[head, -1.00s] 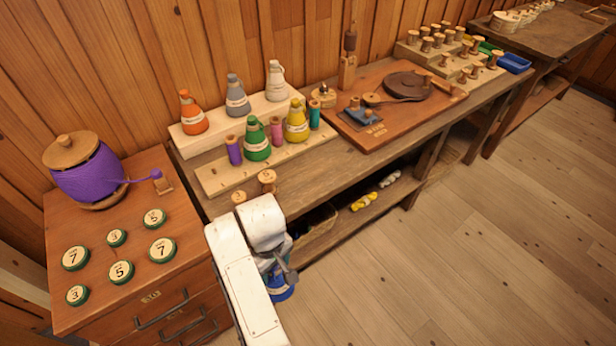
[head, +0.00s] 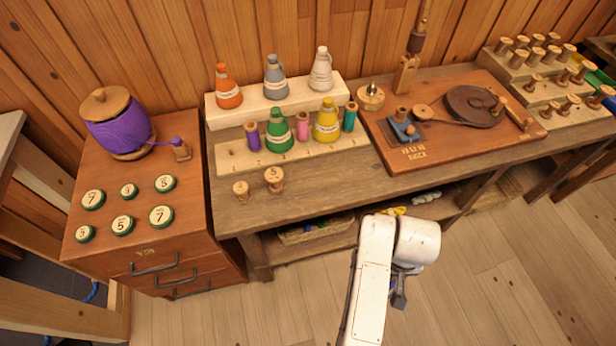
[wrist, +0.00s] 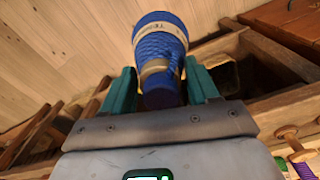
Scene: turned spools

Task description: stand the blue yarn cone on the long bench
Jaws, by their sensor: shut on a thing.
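The blue yarn cone (wrist: 160,42) is in my gripper (wrist: 160,80), between its teal fingers in the wrist view. Its narrow end is toward the gripper and its wider end points away; a pale lettered band circles it. In the head view my gripper (head: 399,299) is low in front of the long bench (head: 325,188), over the floor side. My white arm hides nearly all of the cone there. The bench's front strip is bare right of two small wooden spools (head: 274,180).
Orange, grey and white cones stand on the rear step (head: 296,93); green and yellow cones and slim coloured spools stand on the front board (head: 230,154). A brown board with a dark disc (head: 472,106) lies to the right. A drawer cabinet (head: 120,250) adjoins at left.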

